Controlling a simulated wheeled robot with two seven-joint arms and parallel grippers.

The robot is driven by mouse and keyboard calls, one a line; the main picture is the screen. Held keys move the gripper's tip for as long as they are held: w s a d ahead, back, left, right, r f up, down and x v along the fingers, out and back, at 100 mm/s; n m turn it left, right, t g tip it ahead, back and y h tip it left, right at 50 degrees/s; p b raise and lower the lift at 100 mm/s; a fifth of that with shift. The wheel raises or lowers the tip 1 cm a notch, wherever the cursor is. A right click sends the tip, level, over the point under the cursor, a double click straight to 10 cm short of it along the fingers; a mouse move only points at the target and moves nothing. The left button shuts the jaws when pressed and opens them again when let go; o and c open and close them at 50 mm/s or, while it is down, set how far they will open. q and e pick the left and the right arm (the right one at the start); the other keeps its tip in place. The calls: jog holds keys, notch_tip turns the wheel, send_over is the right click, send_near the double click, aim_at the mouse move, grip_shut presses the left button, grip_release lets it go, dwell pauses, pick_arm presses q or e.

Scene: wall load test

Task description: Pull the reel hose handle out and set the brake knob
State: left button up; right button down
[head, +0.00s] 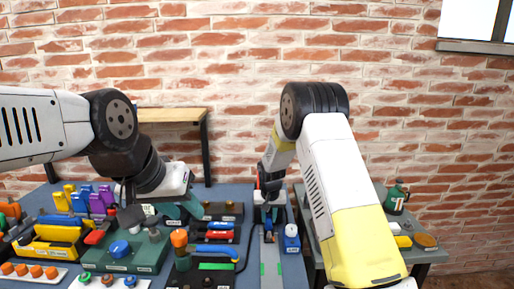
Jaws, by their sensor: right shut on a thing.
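My right gripper (270,208) points down over a grey rail (271,270) with green strips. It is shut on a small part at the rail's far end; a blue piece (269,232) shows just below the fingers. The fingers and arm hide most of the held part, so I cannot tell whether it is the reel hose handle. I cannot tell which knob is the brake knob.
A green block with a blue knob (119,248), a yellow fixture (55,234) and purple and yellow clips crowd the table's left. A blue and white device (291,238) stands beside the rail. A side table at right holds a green bottle (396,197). A brick wall stands behind.

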jog(key=shift+s, duration=0.15)
jog(key=shift+s, duration=8.15)
